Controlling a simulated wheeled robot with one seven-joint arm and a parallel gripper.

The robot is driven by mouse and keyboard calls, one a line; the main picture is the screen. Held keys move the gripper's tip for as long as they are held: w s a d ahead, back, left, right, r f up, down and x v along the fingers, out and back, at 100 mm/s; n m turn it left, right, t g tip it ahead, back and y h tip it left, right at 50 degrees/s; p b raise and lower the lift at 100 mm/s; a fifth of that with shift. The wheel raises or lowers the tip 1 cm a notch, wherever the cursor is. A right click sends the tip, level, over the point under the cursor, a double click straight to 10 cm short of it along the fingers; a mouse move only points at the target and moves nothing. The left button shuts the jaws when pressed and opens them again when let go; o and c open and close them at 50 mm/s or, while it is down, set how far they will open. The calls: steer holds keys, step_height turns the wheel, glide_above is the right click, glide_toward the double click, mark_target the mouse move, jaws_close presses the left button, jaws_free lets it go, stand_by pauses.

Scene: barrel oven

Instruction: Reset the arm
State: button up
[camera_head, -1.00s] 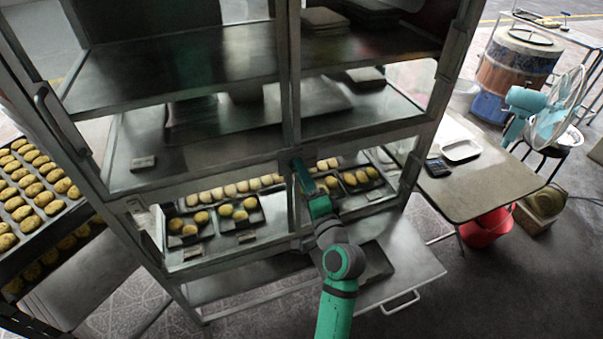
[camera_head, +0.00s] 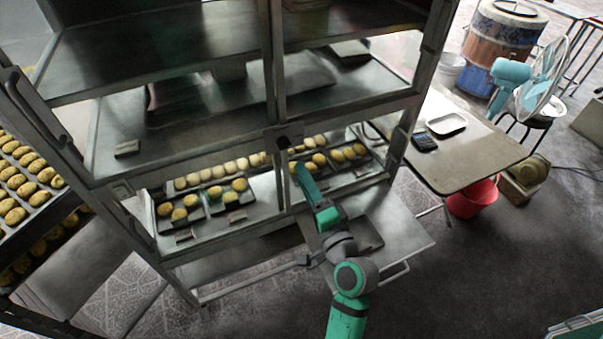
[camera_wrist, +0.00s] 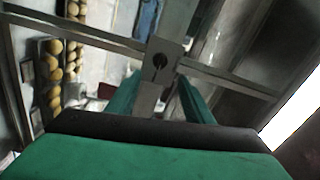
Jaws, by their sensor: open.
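My arm reaches up from the bottom of the head view toward the front of a metal rack cabinet (camera_head: 205,150). My gripper (camera_head: 300,168) is in front of the cabinet's middle upright, at the level of the shelf with pastries. In the wrist view the two green fingers (camera_wrist: 158,98) are spread apart with nothing held between them. A metal post with a dark round hole (camera_wrist: 160,62) lies beyond the fingers. I cannot tell whether the gripper touches the frame.
Trays of round pastries (camera_head: 205,200) sit on the cabinet shelf, left and right of the upright. A lowered metal door panel (camera_head: 405,240) lies below my arm. A table (camera_head: 480,160) with a white tray (camera_head: 446,124), a fan (camera_head: 540,85) and a red bucket (camera_head: 472,200) stand at right.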

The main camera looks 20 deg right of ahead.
steer(key=s+a+f+n+g+h, duration=0.1)
steer(key=s+a+f+n+g, duration=0.15)
steer(key=s+a+f, duration=0.4)
steer(key=s+a+f+n+g+h, duration=0.1)
steer(key=s+a+f+n+h, duration=0.15)
steer(key=s+f, duration=0.65)
steer(key=s+a+n+y, duration=0.1)
steer(key=s+a+n, duration=0.4)
steer(key=s, duration=0.4)
steer(key=s+a+n+y, duration=0.2)
steer(key=s+a+n, duration=0.3)
steer(key=s, duration=0.4)
steer(key=shift+s+a+n, duration=0.2)
steer(key=shift+a+n, duration=0.1)
steer(key=shift+a, duration=0.4)
